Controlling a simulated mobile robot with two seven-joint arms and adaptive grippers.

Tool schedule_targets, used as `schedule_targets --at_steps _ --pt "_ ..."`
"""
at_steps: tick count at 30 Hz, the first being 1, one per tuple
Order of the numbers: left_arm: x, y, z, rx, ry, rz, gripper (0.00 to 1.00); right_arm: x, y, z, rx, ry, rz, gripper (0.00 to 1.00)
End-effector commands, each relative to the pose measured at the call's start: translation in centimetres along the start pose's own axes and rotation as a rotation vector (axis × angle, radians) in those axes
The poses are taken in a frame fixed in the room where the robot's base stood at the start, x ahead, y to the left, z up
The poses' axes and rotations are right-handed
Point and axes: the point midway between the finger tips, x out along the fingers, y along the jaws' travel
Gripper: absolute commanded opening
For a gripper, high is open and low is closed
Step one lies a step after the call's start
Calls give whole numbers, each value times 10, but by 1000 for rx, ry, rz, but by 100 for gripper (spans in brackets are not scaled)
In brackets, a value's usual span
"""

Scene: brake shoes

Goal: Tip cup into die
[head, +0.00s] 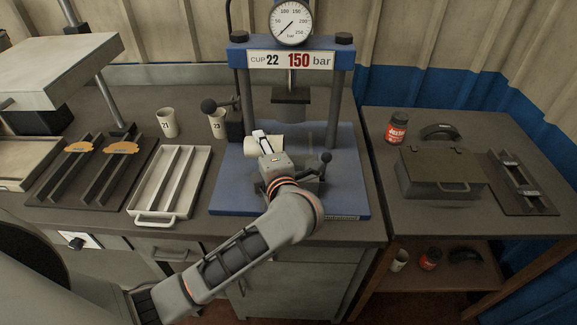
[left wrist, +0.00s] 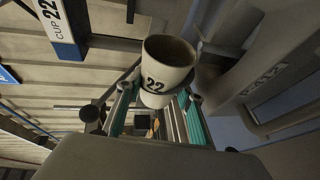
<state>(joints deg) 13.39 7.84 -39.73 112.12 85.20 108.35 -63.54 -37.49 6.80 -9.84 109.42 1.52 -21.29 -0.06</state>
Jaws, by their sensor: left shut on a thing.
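The cream cup marked 22 (left wrist: 162,84) is gripped between the teal-padded fingers of my left gripper (left wrist: 158,112). Its mouth and dark inside show in the left wrist view. In the head view the cup (head: 252,147) lies well tilted, nearly on its side, over the blue press base. My left gripper (head: 264,142) is shut on it. The grey die (head: 313,186) on the press base is mostly hidden behind my wrist; a grey block (left wrist: 275,88) stands beside the cup in the left wrist view. Whether anything leaves the cup cannot be seen. My right gripper is not in view.
The blue press (head: 342,190) has uprights and a ram (head: 290,97) above the cup. Cups 21 (head: 168,123) and 23 (head: 217,124), and a pale tray (head: 150,205), are left. A toolbox (head: 440,175) is on the right table.

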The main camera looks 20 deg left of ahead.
Motion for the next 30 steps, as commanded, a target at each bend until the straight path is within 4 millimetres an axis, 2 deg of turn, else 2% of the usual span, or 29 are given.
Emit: schedule_targets --at_steps 30 --pt "-1 -3 4 102 23 42 12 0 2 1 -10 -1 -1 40"
